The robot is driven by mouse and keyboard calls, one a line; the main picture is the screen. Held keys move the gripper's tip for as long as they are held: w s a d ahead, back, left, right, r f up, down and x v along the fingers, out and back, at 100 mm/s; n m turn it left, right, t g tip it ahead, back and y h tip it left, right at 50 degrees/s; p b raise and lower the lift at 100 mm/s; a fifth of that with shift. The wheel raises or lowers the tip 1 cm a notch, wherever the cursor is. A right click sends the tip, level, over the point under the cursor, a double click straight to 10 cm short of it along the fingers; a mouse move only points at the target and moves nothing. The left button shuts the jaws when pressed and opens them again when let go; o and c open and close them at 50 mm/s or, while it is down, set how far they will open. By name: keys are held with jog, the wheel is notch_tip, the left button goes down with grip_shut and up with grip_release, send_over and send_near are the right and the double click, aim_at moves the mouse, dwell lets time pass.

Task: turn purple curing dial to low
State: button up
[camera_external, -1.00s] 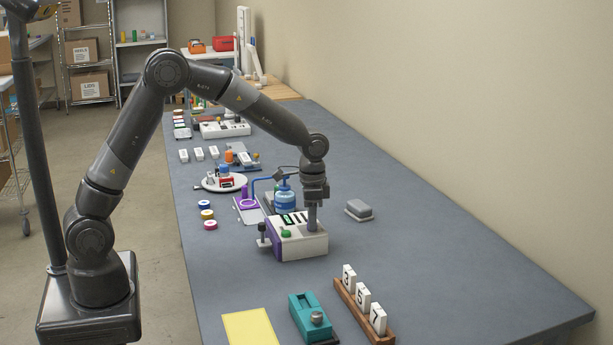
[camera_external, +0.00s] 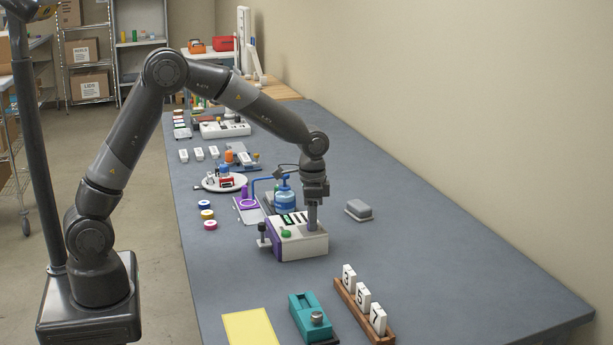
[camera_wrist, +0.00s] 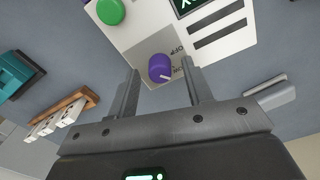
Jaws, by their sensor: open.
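The purple curing dial (camera_wrist: 160,68) is on the grey corner panel of a white and purple machine (camera_external: 303,246). A white pointer mark on the dial faces toward the lower right in the wrist view, near small printed lettering that I cannot fully read. My gripper (camera_wrist: 160,88) points down over this panel, its fingers apart on either side of the dial. I cannot tell whether they touch it. In the external view my gripper (camera_external: 312,222) stands at the machine's right end and hides the dial.
A green button (camera_wrist: 111,11) and a small dark display (camera_wrist: 190,4) share the machine's top. A grey box (camera_external: 359,209) lies to the right. A teal device (camera_external: 312,317) and a wooden rack (camera_external: 362,312) with number blocks stand in front.

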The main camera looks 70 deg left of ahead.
notch_tip(320, 180, up, 10)
jog(key=shift+r, duration=0.15)
dwell(0.4)
jog(key=s+d+r+n+t, duration=0.1)
jog(key=s+r+t, duration=0.1)
jog(key=s+r, duration=0.5)
jog(key=s+d+r+t, duration=0.1)
jog(key=s+r, duration=0.2)
jog(key=s, duration=0.7)
jog(key=s+f+n+t, duration=0.2)
jog(key=s+f, duration=0.1)
jog(key=s, duration=1.3)
jog(key=shift+s+d+t, duration=0.15)
jog(key=shift+d+t, duration=0.15)
